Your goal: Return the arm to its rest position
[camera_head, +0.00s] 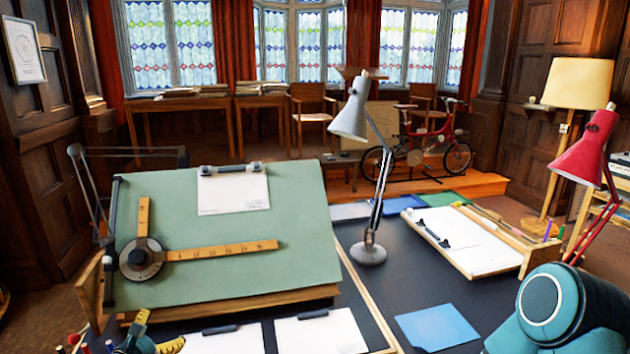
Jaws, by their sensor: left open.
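My left gripper (160,330) shows at the bottom left corner, with yellow fingers and a teal body cut off by the lower edge. Its fingers are spread apart with nothing seen between them. It is in front of the lower left corner of a tilted green drafting board (225,235); whether it touches anything there I cannot tell. A rounded teal and white link of my right arm shows at the bottom right. My right gripper is not in view.
A grey lamp (369,254) stands on the dark desk (385,295). A red lamp (597,135) leans in at the right. A blue sheet (437,327) and clipped white papers (322,333) lie in front. A white board (465,242) lies at the right.

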